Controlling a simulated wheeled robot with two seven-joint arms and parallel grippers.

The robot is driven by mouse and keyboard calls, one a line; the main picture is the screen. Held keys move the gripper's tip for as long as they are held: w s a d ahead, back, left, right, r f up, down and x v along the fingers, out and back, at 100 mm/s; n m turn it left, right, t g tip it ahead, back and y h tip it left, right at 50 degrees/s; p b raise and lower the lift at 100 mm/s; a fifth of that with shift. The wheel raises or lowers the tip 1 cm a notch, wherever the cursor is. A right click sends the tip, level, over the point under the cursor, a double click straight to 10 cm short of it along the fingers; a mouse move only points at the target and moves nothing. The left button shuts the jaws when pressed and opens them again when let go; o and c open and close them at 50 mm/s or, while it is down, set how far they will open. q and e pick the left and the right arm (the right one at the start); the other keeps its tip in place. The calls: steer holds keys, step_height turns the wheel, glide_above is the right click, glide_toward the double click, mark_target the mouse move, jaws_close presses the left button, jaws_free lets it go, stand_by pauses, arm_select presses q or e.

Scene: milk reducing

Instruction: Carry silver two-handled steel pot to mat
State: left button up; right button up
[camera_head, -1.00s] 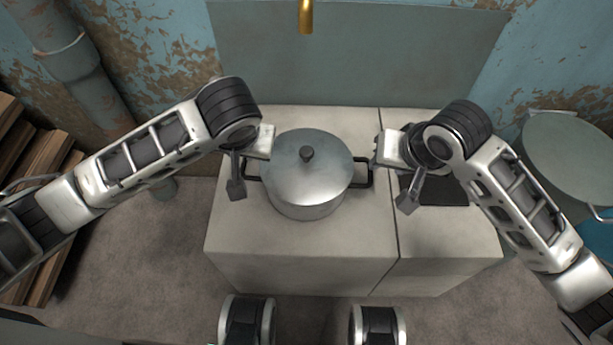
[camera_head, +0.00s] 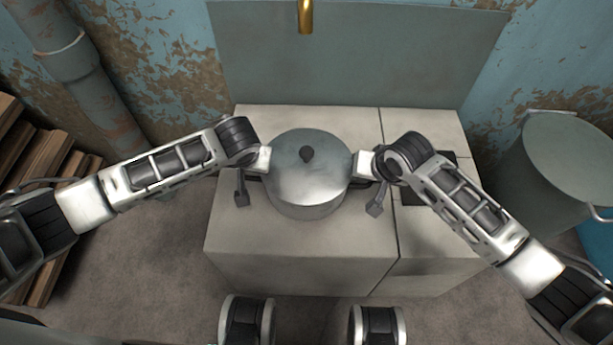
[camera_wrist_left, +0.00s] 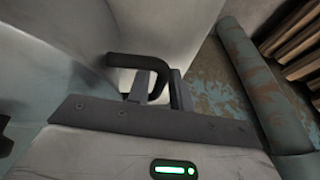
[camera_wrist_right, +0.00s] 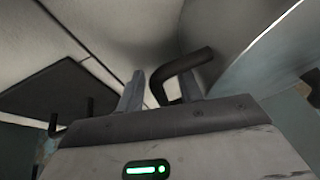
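The silver two-handled steel pot (camera_head: 308,185), lid on, stands upright on the left part of the pale counter. My left gripper (camera_head: 264,160) is at its left handle. In the left wrist view, that dark handle (camera_wrist_left: 140,59) reaches between the open fingers (camera_wrist_left: 160,88). My right gripper (camera_head: 360,164) is at the right handle. In the right wrist view, that handle (camera_wrist_right: 188,65) also reaches between open fingers (camera_wrist_right: 162,92). The dark mat (camera_head: 412,190) lies flat on the right part of the counter, partly hidden by my right arm; it also shows in the right wrist view (camera_wrist_right: 45,85).
The pale counter (camera_head: 300,240) has a seam to the right of the pot. A gold faucet (camera_head: 306,15) hangs above the back. A large lidded grey pot (camera_head: 565,165) stands far right. Wooden planks (camera_head: 35,150) and a pipe (camera_head: 85,90) are on the left.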

arm_select(q)
jaws_close()
arm_select(e)
steer(key=c, duration=0.5)
jaws_close()
stand_by(0.4)
